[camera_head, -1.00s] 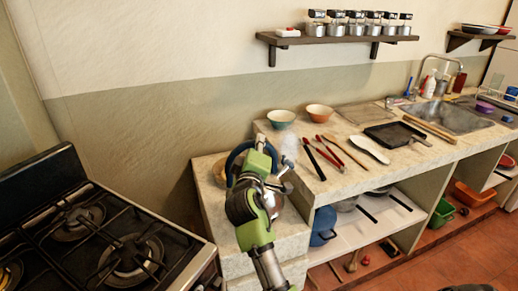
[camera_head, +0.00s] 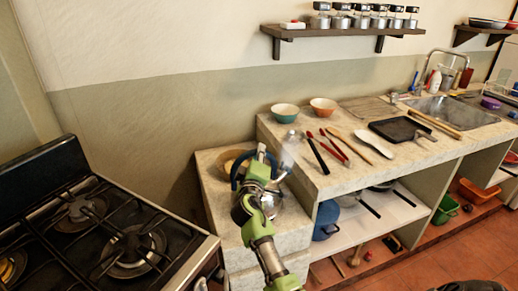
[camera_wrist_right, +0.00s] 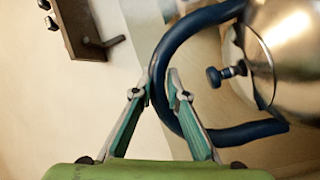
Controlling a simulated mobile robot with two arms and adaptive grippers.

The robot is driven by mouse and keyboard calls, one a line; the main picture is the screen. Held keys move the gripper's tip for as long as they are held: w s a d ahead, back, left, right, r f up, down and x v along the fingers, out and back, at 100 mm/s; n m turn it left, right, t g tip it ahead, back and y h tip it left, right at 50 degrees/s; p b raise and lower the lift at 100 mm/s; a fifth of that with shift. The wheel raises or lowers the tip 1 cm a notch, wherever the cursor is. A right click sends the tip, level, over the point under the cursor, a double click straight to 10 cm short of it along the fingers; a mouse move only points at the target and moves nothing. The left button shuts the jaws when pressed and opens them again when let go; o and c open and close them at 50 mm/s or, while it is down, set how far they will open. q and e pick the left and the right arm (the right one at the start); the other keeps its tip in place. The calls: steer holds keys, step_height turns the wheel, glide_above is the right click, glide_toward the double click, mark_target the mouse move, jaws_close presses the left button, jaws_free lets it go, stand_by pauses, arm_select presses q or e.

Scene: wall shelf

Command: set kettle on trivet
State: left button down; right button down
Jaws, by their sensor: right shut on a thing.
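The kettle (camera_head: 272,203) has a shiny metal body and a blue loop handle (camera_head: 238,170). It is at the low counter section by the stove. My right gripper (camera_head: 260,163) is shut on the handle; in the right wrist view its fingertips (camera_wrist_right: 161,91) close around the blue loop, with the metal kettle body (camera_wrist_right: 292,38) at upper right. A round tan disc (camera_head: 229,160), which looks like the trivet, lies on the low counter, partly hidden behind the handle. I cannot tell whether the kettle touches it. My left gripper is not in view.
The stove (camera_head: 105,235) stands at left. The higher counter (camera_head: 310,185) at right holds two bowls (camera_head: 285,112), several utensils and a dark tray (camera_head: 398,129). A wall shelf (camera_head: 345,33) with jars is above.

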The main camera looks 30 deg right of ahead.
steer(key=shift+r, duration=0.35)
steer(key=c, duration=2.2)
jaws_free()
steer(key=shift+f, duration=0.4)
steer(key=shift+c, duration=0.2)
steer(key=shift+o, duration=1.3)
steer(key=shift+a, duration=0.1)
steer(key=shift+s+r, duration=0.1)
steer(key=shift+r, duration=0.05)
steer(key=shift+s+a, duration=0.2)
steer(key=b+v, duration=0.1)
steer(key=v, duration=0.6)
